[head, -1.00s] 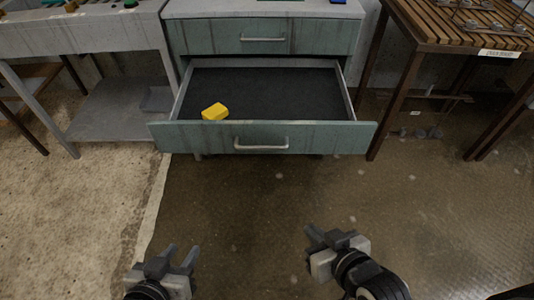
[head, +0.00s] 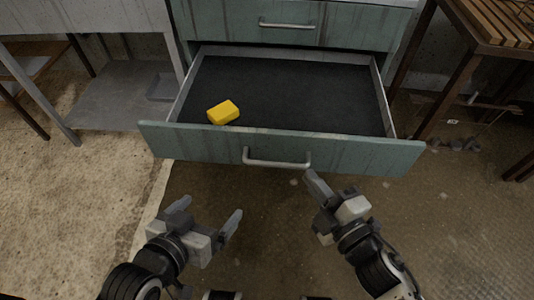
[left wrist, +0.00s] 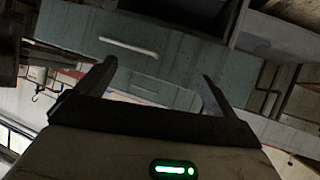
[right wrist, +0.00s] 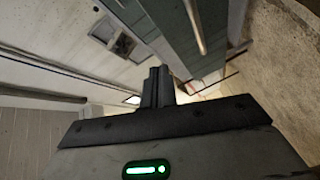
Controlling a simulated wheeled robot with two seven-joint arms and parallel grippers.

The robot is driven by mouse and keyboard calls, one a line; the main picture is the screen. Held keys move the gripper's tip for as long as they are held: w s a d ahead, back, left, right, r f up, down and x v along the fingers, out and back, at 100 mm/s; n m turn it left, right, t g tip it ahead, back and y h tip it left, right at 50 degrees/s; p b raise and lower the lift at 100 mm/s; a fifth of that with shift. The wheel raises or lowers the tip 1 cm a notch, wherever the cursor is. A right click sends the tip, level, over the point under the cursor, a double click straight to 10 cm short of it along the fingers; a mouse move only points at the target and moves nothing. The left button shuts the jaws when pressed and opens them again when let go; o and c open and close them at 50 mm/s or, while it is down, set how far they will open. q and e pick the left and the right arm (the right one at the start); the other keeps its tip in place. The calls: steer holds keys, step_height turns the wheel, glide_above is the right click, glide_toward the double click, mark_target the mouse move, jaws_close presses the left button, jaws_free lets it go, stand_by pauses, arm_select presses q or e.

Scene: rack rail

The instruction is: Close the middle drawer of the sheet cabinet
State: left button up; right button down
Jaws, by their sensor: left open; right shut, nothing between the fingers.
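The middle drawer (head: 355,153) of the teal sheet cabinet (head: 340,28) is pulled out, with its dark inside showing. Its bar handle (head: 276,162) is on the middle of the front. My left gripper (head: 208,214) is open and empty, in front of and below the drawer's left half. My right gripper (head: 311,178) is shut and empty, close to the drawer front just right of the handle; I cannot tell if it touches. The left wrist view shows a teal front (left wrist: 185,65) with a handle beyond the open fingers. The right wrist view shows a bar handle (right wrist: 193,25) near the shut fingers (right wrist: 158,80).
A yellow block (head: 223,112) lies inside the drawer at the left. The drawer above, with its handle (head: 287,25), is shut. A grey table (head: 85,20) stands left and a slatted wooden table (head: 480,20) right. The floor before the drawer is clear.

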steer(key=a+f+n+g+y, duration=0.2)
steer(key=a+n+y, duration=0.1)
steer(key=n, duration=0.3)
glide_toward(255, 134)
steer(key=a, duration=0.4)
steer(key=shift+w+f, duration=0.2)
steer(key=shift+w, duration=1.9)
